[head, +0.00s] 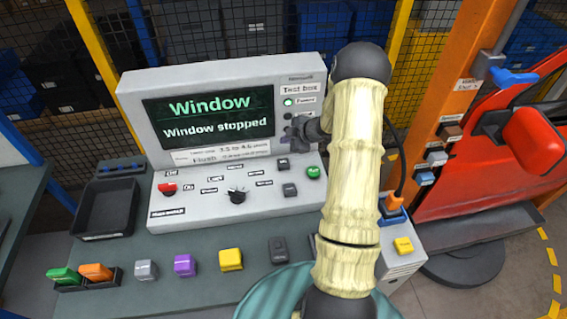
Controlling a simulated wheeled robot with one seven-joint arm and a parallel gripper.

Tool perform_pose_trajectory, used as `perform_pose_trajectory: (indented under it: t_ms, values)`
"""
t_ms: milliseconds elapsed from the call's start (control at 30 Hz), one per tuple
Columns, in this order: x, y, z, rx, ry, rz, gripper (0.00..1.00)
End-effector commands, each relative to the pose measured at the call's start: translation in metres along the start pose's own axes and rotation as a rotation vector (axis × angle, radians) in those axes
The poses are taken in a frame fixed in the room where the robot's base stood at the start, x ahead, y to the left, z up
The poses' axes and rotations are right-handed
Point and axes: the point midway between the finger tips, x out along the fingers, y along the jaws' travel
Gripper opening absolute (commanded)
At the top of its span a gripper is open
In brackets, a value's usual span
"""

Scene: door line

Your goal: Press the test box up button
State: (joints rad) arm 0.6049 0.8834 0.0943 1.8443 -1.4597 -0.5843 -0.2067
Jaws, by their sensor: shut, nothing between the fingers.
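The test box (135,100) is a pale grey console on the bench. Its screen (210,150) reads "Window" and "Window stopped". On its sloped panel are a red switch (167,188), a black rotary knob (237,196), a green button (313,172) and two dark grey buttons, an upper one (283,163) and a lower one (290,189). Their small labels are too blurred to tell which is up. My gripper (292,137) is shut and empty, in front of the screen's right edge, above the upper grey button. Whether it touches the box cannot be told. My arm hides the box's right side.
A black tray (103,212) stands left of the box. Green, orange, grey, purple and yellow blocks lie along the bench front. At right are a small box with a yellow button (403,246), an orange post (440,130) and a red car door (490,150).

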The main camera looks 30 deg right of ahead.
Motion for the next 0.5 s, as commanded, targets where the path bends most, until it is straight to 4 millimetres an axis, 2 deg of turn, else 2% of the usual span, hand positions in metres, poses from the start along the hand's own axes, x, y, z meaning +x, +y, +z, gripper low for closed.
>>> perform_pose_trajectory:
  t_ms: [500]
  values:
    - [0.041,-0.03,0.03,0.001,0.0,0.0,0.0]
